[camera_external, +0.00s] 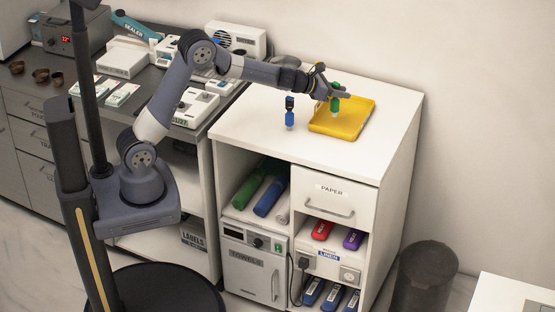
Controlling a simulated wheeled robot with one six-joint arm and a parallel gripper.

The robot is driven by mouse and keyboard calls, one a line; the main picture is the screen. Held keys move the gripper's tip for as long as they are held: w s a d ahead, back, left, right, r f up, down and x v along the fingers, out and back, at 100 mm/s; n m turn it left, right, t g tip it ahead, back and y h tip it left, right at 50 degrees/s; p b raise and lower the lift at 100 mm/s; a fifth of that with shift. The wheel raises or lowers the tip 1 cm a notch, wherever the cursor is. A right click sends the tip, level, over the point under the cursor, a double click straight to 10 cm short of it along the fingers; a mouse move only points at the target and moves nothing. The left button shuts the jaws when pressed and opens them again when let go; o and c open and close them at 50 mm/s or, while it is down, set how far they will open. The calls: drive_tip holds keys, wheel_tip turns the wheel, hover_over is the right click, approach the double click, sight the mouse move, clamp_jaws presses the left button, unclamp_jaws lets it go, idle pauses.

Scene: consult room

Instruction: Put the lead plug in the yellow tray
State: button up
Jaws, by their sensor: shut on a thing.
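The yellow tray (350,131) lies on the white cabinet top near its right rear. My gripper (335,93) is over the tray, shut on a small green plug (335,104) that hangs upright from the fingers. The green plug's lower end is over the tray's left part; I cannot tell whether it touches the tray floor. A blue plug with a dark top (290,114) stands upright on the cabinet top, left of the tray and apart from it. I cannot tell from looks alone which of the two is the lead plug.
The white cabinet top (247,125) is clear in front of the tray. A dark counter at the left holds several devices, including a white box with a blue round face (235,38). A dark bin (424,277) stands right of the cabinet.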

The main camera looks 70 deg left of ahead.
sight(337, 106)
drive_tip(key=shift+f+b, duration=1.4)
drive_tip(key=shift+f, duration=1.55)
drive_tip(key=shift+f, duration=0.15)
drive_tip(key=o, duration=1)
drive_tip(key=shift+c, duration=0.2)
drive_tip(key=shift+s+r, duration=0.3)
drive_tip(key=shift+s, duration=0.1)
drive_tip(key=b+v, duration=0.1)
drive_tip(key=v, duration=1)
drive_tip(key=shift+s, duration=0.1)
